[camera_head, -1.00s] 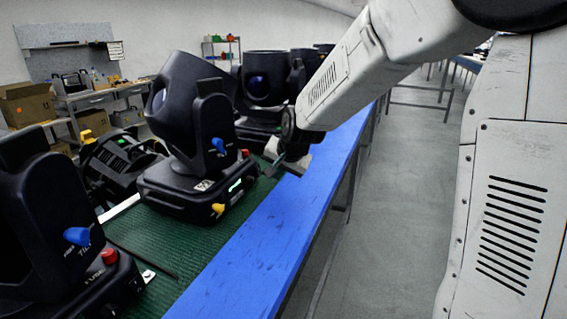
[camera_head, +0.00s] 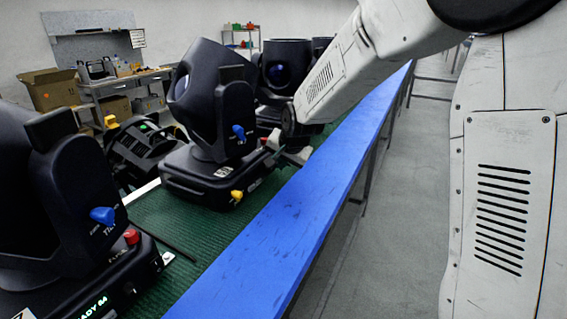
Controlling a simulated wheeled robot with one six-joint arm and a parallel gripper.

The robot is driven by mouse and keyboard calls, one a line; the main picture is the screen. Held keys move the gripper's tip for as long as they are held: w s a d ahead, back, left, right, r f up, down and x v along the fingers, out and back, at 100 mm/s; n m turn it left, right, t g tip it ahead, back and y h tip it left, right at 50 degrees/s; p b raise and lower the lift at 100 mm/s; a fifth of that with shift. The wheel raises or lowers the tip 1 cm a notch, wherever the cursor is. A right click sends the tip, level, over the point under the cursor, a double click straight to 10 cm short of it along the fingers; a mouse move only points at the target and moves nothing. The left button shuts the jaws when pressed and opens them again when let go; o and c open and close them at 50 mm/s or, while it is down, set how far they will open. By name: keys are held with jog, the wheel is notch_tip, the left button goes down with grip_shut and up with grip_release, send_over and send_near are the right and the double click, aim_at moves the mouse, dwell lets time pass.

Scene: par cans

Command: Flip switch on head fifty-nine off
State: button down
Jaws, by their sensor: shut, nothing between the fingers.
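A black moving head (camera_head: 213,105) stands upright on the green mat in mid-picture. Its base (camera_head: 205,182) carries a yellow switch or knob (camera_head: 237,195) at the front corner, and a blue lever (camera_head: 239,132) sits on its yoke. Its number is too small to read. My gripper (camera_head: 277,147) is shut and empty, at the right end of this base; I cannot tell whether it touches. It partly covers that end panel. A nearer black head (camera_head: 55,205) at the left has a blue lever (camera_head: 102,215), a red fuse cap (camera_head: 131,237) and a display reading "READY 64".
More black heads (camera_head: 284,70) stand behind along the green mat (camera_head: 170,225). A blue strip (camera_head: 265,235) edges the bench, with clear grey floor (camera_head: 375,220) to its right. A workbench (camera_head: 115,82) with boxes stands at the back left.

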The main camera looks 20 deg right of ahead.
jog(key=shift+r, duration=0.9)
jog(key=s+d, duration=0.3)
jog(key=shift+d+r, duration=0.15)
jog(key=shift+r, duration=0.1)
jog(key=v, duration=0.9)
jog(key=shift+s+r, duration=0.15)
jog(key=shift+r, duration=0.2)
